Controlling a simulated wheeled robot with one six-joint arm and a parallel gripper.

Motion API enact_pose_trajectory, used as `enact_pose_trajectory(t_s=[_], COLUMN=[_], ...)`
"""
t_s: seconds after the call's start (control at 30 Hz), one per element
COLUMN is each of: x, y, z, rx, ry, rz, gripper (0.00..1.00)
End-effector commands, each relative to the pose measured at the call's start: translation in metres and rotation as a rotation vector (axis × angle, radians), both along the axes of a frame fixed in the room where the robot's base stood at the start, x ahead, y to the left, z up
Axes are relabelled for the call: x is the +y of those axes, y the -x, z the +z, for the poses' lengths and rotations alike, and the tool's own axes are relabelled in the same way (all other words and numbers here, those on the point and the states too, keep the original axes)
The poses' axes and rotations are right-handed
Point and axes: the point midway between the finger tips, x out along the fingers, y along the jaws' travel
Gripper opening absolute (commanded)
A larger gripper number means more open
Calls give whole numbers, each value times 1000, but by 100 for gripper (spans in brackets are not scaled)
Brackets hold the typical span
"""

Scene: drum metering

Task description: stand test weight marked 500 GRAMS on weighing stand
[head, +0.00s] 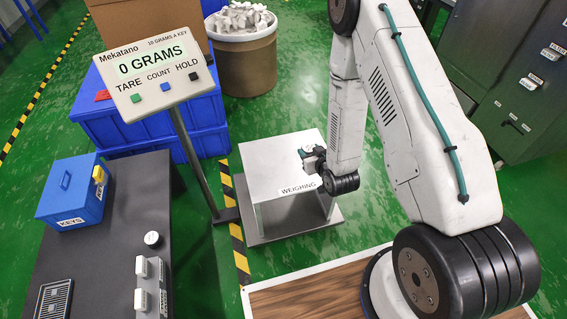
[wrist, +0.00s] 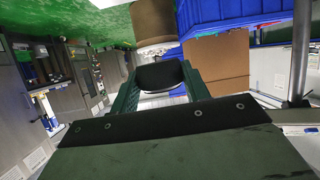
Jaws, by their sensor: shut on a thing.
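My gripper (head: 309,157) is over the weighing stand (head: 265,166), a pale square-topped stand labelled WEIGHING. In the wrist view my gripper (wrist: 160,87) is shut on a dark, rounded thing (wrist: 161,76), which appears to be the test weight. No marking on it can be read. In the head view it is mostly hidden by the gripper, and I cannot tell whether it touches the stand's top. The display (head: 153,68) reads 0 GRAMS.
A dark bench (head: 100,270) at the left holds a blue KEYS box (head: 70,195) and a small pale-topped piece (head: 152,239). Blue crates (head: 200,125) and a brown drum of pale pieces (head: 249,70) stand behind. The display's post (head: 195,160) rises left of the stand.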

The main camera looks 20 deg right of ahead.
Motion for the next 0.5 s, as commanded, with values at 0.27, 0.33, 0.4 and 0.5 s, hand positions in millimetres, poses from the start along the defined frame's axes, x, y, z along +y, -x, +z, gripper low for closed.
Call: enact_pose_trajectory(t_s=[0.27,0.33,0.4,0.5], x=[0,0,2,4], y=[34,44,52,61], z=[-105,-123,-137,-150], rx=[6,2,1,-3], ry=[-9,-14,-19,-24], rz=[73,86,96,106], gripper=[7,7,7,7])
